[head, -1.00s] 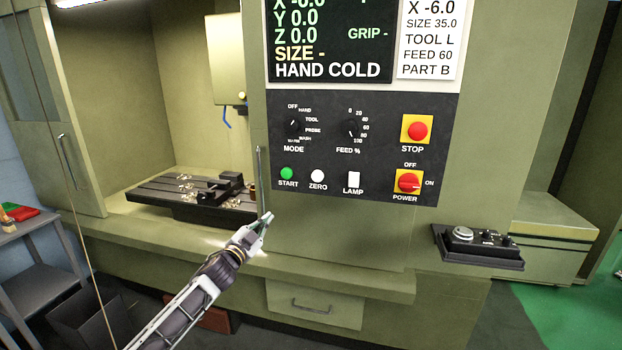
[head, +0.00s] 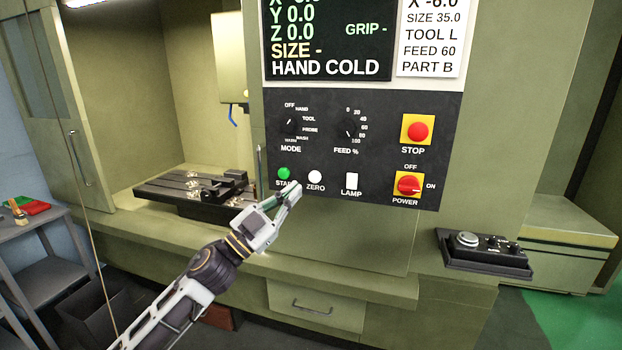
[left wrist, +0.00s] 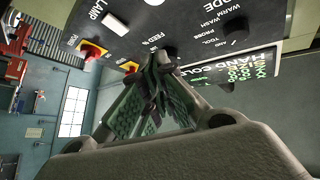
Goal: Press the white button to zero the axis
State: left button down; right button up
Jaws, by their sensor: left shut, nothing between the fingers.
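The white ZERO button (head: 315,177) is on the dark control panel (head: 330,205), between the green START button (head: 285,173) and the white LAMP switch (head: 352,181). My left gripper (head: 296,189) is shut and empty, with its tips just below and left of the ZERO button. It overlaps the end of the START label. I cannot tell whether the tips touch the panel. My right gripper is not in view.
The red STOP button (head: 417,131) and red POWER switch (head: 408,184) are at the panel's right. MODE (head: 290,125) and FEED knobs (head: 350,127) sit above the button row. A screen reads HAND COLD. A pendant on a shelf (head: 485,251) juts out at right.

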pick_arm(q)
jog(key=shift+s+d+n+g+h, duration=0.15)
jog(key=shift+s+n+g+h, duration=0.2)
jog(key=shift+n, duration=0.35)
jog(key=shift+s+d+n+g+h, duration=0.15)
jog(key=shift+s+n+g+h, duration=0.15)
jog(key=shift+n, duration=0.4)
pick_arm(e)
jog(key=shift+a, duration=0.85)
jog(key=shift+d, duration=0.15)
